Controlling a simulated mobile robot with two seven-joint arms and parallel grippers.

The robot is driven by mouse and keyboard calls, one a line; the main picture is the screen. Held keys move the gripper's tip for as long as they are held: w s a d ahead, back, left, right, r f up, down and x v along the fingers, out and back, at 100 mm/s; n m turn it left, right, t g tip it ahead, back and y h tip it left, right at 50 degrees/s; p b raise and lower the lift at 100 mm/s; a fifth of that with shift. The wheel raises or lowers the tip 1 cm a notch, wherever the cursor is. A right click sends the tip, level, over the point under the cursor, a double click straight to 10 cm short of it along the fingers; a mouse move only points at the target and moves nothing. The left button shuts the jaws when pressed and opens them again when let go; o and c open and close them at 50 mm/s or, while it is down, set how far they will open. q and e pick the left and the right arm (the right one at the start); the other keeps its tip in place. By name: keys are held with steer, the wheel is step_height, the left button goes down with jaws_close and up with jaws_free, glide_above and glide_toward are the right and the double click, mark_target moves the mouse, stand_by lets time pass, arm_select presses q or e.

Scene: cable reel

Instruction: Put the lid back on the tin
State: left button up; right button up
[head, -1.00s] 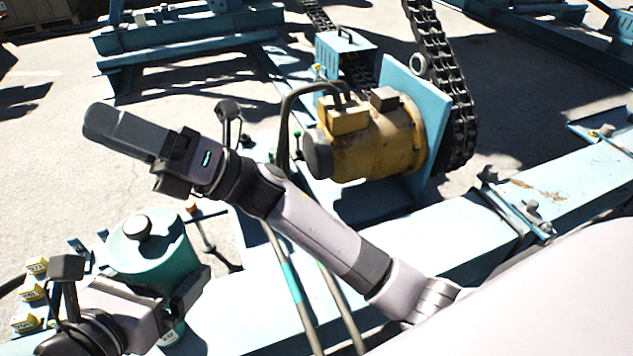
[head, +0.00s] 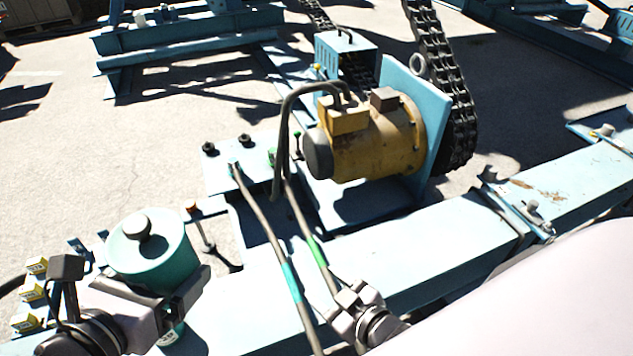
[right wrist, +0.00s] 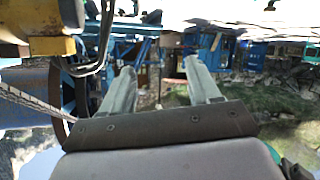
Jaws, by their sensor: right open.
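The teal tin (head: 165,268) stands at the lower left of the head view, partly hidden by a gripper. A teal lid (head: 120,250) with a round grey knob lies over its top; I cannot tell whether it is fully seated. My left gripper (head: 188,292) comes in from the lower left, its dark jaws against the tin's side and seemingly shut on it. My right gripper (right wrist: 157,72) shows in the right wrist view, its two fingers apart with nothing between them. It is away from the tin and lid.
A yellow motor (head: 375,140) with a chain (head: 440,80) stands at the middle. Cables (head: 275,255) run down from it across the blue beam (head: 430,255). Small yellow blocks (head: 34,290) lie at the far left. The pale ground behind the tin is clear.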

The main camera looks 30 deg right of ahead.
arm_select(q)
steer(key=shift+r, duration=0.1)
arm_select(e)
steer(key=s+d+f+m+g, duration=0.2)
steer(key=s+f, duration=0.3)
steer(key=s, duration=0.2)
steer(key=shift+d+m+g+h, duration=0.15)
steer(key=shift+m+g+h, duration=0.25)
